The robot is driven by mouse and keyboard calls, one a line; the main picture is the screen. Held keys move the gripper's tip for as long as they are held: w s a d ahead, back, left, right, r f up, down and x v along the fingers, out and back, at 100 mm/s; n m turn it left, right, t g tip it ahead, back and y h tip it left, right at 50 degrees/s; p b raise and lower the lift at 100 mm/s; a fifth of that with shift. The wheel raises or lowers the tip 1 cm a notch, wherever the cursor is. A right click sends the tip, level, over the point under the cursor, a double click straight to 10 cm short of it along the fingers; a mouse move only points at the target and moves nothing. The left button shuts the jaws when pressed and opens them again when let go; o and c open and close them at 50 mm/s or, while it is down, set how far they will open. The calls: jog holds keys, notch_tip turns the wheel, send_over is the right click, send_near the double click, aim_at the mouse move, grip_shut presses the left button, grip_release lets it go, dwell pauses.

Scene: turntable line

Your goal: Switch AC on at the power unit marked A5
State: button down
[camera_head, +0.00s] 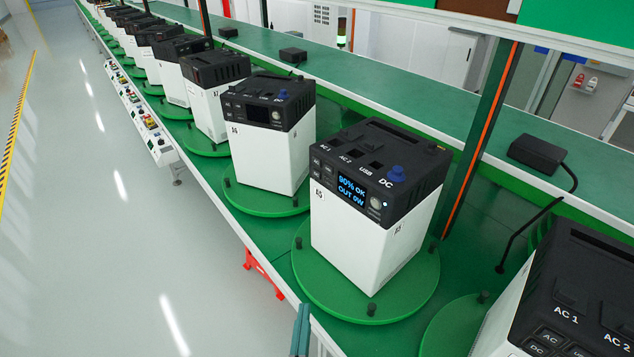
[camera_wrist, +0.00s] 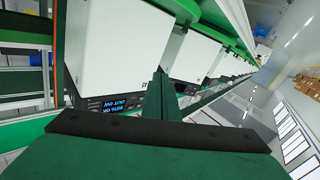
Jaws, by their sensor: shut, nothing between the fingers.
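The power unit (camera_head: 350,235) in the middle of the head view has a white body, a black top and a small mark that looks like A5. It stands upright on a green round turntable (camera_head: 372,308). Its lit screen (camera_head: 352,190) reads 90% OK, OUT 0W. Small dark buttons (camera_head: 322,168) sit left of the screen; their letters are too small to read. A blue plug (camera_head: 397,173) is at the DC socket. My gripper (camera_head: 303,312) is low in front of the unit, apart from its panel. In the wrist view my gripper (camera_wrist: 160,85) is shut and empty; the screen (camera_wrist: 118,106) appears upside down.
Another unit (camera_head: 510,300) stands close at the right, its AC and DC buttons readable. Further units (camera_head: 268,155) line the green bench leftwards. A post with an orange stripe (camera_head: 480,140) rises behind. A black box with cable (camera_head: 537,153) lies behind right. The floor at left is clear.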

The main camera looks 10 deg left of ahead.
aim_at(317, 161)
jog(key=w+a+r+n+t, duration=0.1)
jog(key=w+a+r, duration=0.2)
jog(key=w+r, duration=0.2)
jog(key=w+a+r+n+t, duration=0.1)
jog(key=w+a+r, duration=0.2)
jog(key=r, duration=0.7)
jog(key=w+a+r+n+t, duration=0.1)
jog(key=w+a+r, duration=0.3)
jog(key=w+r, duration=0.2)
notch_tip(317, 161, up, 2)
jog(key=shift+w+r+y, duration=0.2)
jog(key=shift+w+y, duration=0.1)
jog(key=shift+w, duration=0.05)
jog(key=shift+w, duration=0.1)
jog(key=w+d, duration=0.5)
jog(key=w, duration=0.2)
jog(key=shift+w, duration=0.25)
dwell(0.8)
